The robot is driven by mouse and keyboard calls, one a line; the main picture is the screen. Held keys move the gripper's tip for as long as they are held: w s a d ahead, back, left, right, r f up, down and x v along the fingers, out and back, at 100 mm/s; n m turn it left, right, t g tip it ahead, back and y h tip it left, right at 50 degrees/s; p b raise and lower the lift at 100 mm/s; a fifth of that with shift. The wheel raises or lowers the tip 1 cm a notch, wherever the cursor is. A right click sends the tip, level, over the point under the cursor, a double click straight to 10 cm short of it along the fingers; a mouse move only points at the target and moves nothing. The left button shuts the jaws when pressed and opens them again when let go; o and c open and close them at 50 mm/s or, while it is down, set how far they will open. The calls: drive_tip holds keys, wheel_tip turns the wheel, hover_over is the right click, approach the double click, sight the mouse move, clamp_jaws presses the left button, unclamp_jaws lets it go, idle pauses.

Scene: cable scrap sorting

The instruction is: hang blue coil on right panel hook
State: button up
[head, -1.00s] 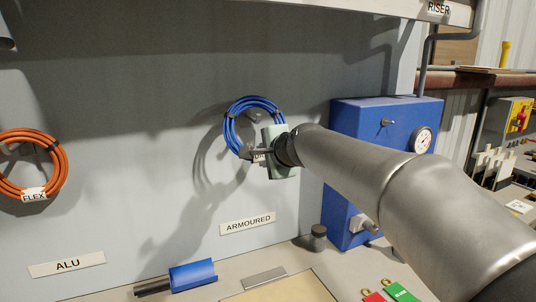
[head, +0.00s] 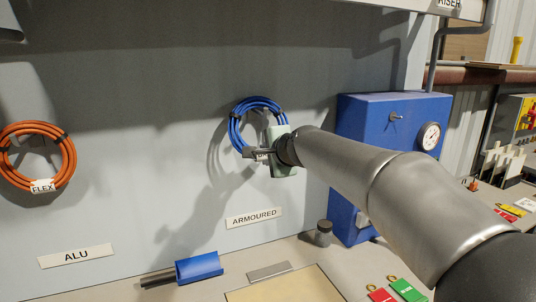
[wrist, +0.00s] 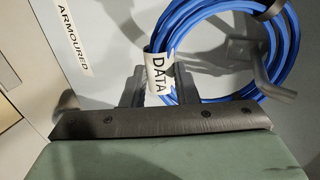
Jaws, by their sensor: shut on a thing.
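The blue coil (head: 258,104) is held upright in front of the grey panel, above the ARMOURED label. It also fills the upper wrist view (wrist: 190,28), with a white DATA tag (wrist: 158,76) at the fingers. My gripper (head: 252,153) is shut on the coil's lower edge; in the wrist view its fingers (wrist: 158,90) close around the tag area. A grey metal hook (wrist: 258,68) shows within the ring's outline in the wrist view. I cannot tell whether the coil rests on it. In the head view the hook is hard to make out.
An orange FLEX coil (head: 66,162) hangs at left above the ALU label (head: 76,257). A blue box with a gauge (head: 390,115) stands close right of my gripper.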

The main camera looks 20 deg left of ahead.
drive_tip(key=shift+f, duration=0.35)
drive_tip(key=o, duration=1.1)
drive_tip(key=shift+r, duration=0.1)
drive_tip(key=b+v, duration=0.1)
drive_tip(key=v, duration=1.6)
drive_tip(key=s+d+f+n+g+h+p, duration=0.2)
drive_tip(key=s+d+f+n+h, duration=0.15)
drive_tip(key=d+f, duration=0.5)
drive_tip(key=s+d+f+n+g+h+p, duration=0.25)
drive_tip(key=s+d+f, duration=0.25)
drive_tip(key=d+f, duration=0.3)
drive_tip(key=s+d+f+n+g, duration=0.1)
drive_tip(key=s+d+f, duration=0.2)
drive_tip(key=s, duration=0.1)
drive_tip(key=s+d+f+n+g+h+p, duration=0.1)
drive_tip(key=s+d+f+g, duration=0.1)
drive_tip(key=s+d+f, duration=0.1)
drive_tip(key=s+d+f+n+g+h+p, duration=0.1)
drive_tip(key=s+d+f+n+g, duration=0.1)
drive_tip(key=s+f, duration=0.3)
drive_tip(key=shift+s+d+f, duration=0.1)
drive_tip(key=shift+s+d, duration=0.15)
drive_tip(key=shift+s, duration=0.4)
drive_tip(key=shift+s+d+f, duration=0.1)
drive_tip(key=shift+s+d, duration=0.2)
drive_tip(key=shift+s, duration=0.3)
